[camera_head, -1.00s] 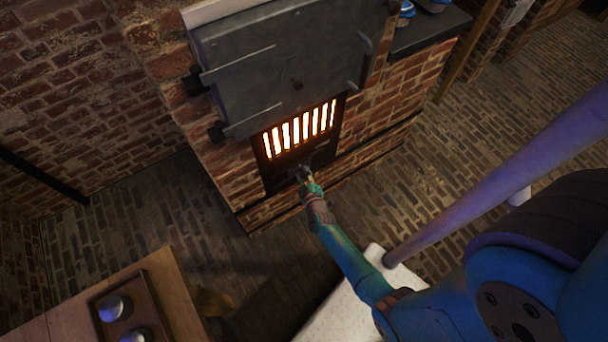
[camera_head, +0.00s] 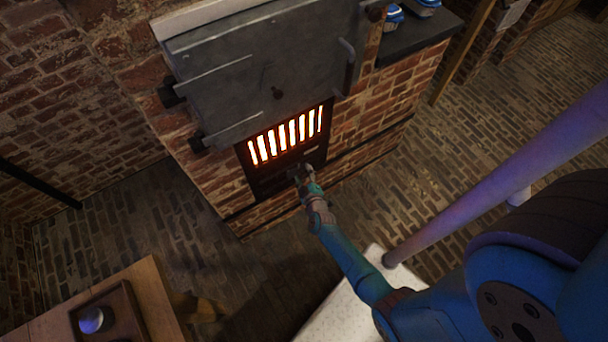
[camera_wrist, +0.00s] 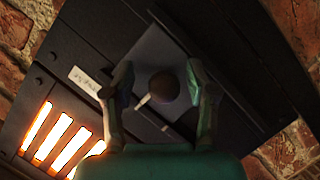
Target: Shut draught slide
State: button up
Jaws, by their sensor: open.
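The draught slide (camera_wrist: 150,52) looks like a dark metal plate with a round dark knob (camera_wrist: 164,87), low on the furnace front beside the glowing grate (camera_wrist: 55,138). In the head view the grate (camera_head: 287,135) shows bright bars, and my gripper (camera_head: 303,172) is at the dark panel below them. In the wrist view my gripper (camera_wrist: 161,82) is open, with one finger on each side of the knob. I cannot tell if either finger touches it. How far the slide covers its opening is hard to tell.
A small pale label (camera_wrist: 85,80) is on the dark front near the knob. The grey furnace door (camera_head: 270,70) hangs above the grate, with brick (camera_head: 205,170) around it. A wooden table (camera_head: 155,290) with a tray (camera_head: 128,318) stands at lower left. The brick floor between is open.

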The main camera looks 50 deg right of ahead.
jog(key=v, duration=1.2)
dwell(0.5)
jog(key=s+a+r+m+t+y, duration=0.1)
jog(key=s+a+r+y, duration=0.1)
jog(key=s+a+r, duration=0.45)
jog(key=s+a+r+t+y, duration=0.15)
jog(key=s+a+r, duration=0.25)
jog(key=s+r, duration=0.45)
jog(key=s+a+r+m+y, duration=0.1)
jog(key=s+a+r+y, duration=0.1)
jog(key=r, duration=0.7)
jog(key=s+a+r+m+y, duration=0.1)
jog(key=s+r, duration=0.4)
jog(key=r, duration=0.5)
jog(key=shift+s+a+y, duration=0.35)
jog(key=shift+a+y, duration=0.3)
jog(key=shift+a, duration=0.45)
